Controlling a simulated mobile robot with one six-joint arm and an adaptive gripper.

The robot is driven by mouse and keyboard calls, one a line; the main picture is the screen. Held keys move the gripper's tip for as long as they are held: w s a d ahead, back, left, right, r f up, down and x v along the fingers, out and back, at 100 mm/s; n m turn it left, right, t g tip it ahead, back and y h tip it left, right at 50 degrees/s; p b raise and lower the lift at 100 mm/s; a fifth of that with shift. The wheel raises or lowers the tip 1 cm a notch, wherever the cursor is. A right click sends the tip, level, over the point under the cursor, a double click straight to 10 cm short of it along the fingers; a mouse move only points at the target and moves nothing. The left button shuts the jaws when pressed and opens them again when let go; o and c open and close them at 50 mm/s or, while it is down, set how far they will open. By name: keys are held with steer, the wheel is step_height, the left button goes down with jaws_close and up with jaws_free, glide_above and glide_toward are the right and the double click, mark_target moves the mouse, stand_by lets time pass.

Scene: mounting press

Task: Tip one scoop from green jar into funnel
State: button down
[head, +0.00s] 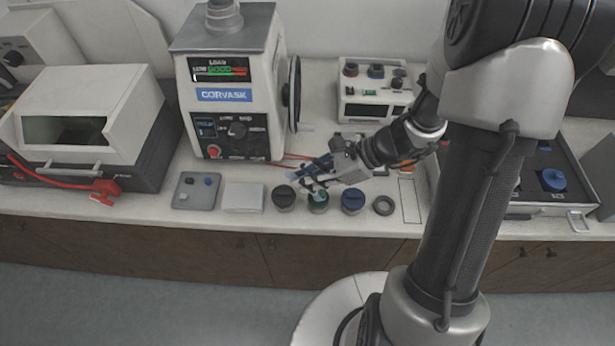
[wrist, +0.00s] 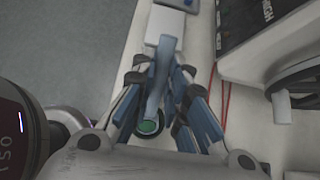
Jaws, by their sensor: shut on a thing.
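The green jar (head: 318,204) stands on the bench between a dark jar (head: 283,198) and a blue jar (head: 353,200). My gripper (head: 314,177) is low over the green jar, its fingers pointing left and down. In the wrist view my gripper (wrist: 168,100) is shut on a blue-grey scoop (wrist: 161,78), held between blue finger pads. The green jar (wrist: 150,127) shows below the scoop, partly hidden by the fingers. The scoop's contents cannot be made out. A grey funnel-like top (head: 224,22) sits on the press (head: 228,85); whether it is the funnel is unclear.
A grey tray with small knobs (head: 196,191) and a white block (head: 243,197) lie left of the jars. A control box (head: 375,90) stands behind. The bench's front edge is close to the jars.

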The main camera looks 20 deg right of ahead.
steer(key=shift+r+p, duration=1.55)
steer(key=shift+r, duration=0.35)
